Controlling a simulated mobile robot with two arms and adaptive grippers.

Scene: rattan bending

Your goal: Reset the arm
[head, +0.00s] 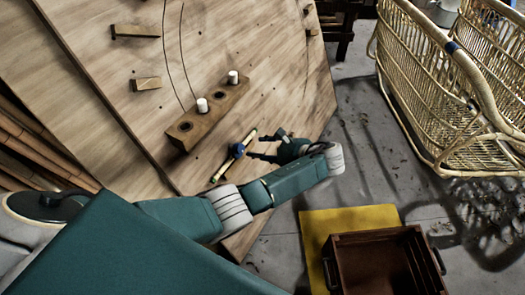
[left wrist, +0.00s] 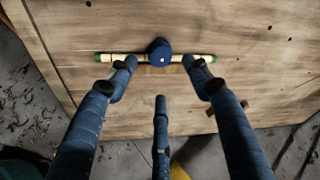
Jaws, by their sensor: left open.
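My left gripper (head: 266,146) is open and reaches from the right side of the wooden board toward a short pale rod (head: 222,171). In the left wrist view the rod (left wrist: 105,57) lies level across the picture with green ends, and a round dark blue piece (left wrist: 159,50) sits at its middle. The left gripper's fingers (left wrist: 160,64) are spread, with two tips close to the rod on either side of the blue piece. I cannot tell whether they touch it. A third finger points up from below. My right gripper is not in view.
The large wooden board (head: 130,85) carries pegs and a block (head: 207,115) with holes and two white cylinders. A brown crate (head: 385,262) stands on a yellow mat (head: 322,222) at the bottom right. A rattan frame (head: 440,90) stands upper right.

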